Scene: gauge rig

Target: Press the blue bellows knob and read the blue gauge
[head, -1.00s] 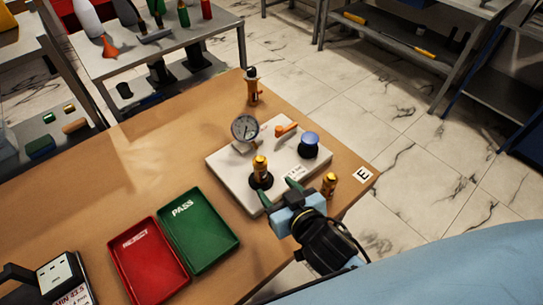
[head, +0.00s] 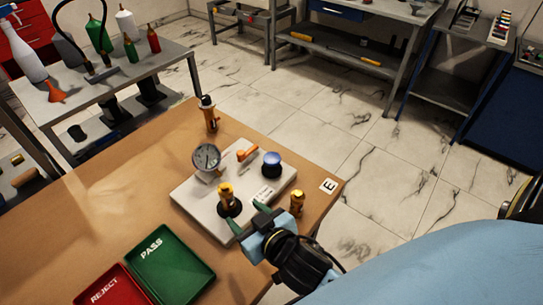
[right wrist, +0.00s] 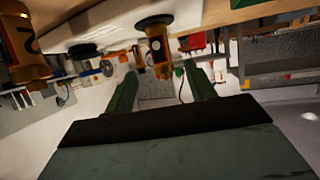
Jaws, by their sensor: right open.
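The blue bellows knob (head: 272,160) is a blue dome on a dark base at the far right of the pale rig plate (head: 192,200). The round white-faced gauge (head: 207,157) stands upright at the plate's left; its reading is too small to tell. An orange lever (head: 247,153) lies between them. A brass and black fitting (head: 227,196) stands on a black base near the plate's front. My right gripper (head: 250,222) is open and empty at the plate's front edge, near that fitting and apart from the knob. Its green fingers also show in the right wrist view (right wrist: 162,88). My left gripper is out of view.
A brass cylinder (head: 297,203) stands on the table right of the plate, close to my right gripper. Another orange fitting (head: 209,113) stands behind the gauge. A green PASS tray (head: 203,278) and red REJECT tray (head: 112,290) lie at the front left. The left tabletop is clear.

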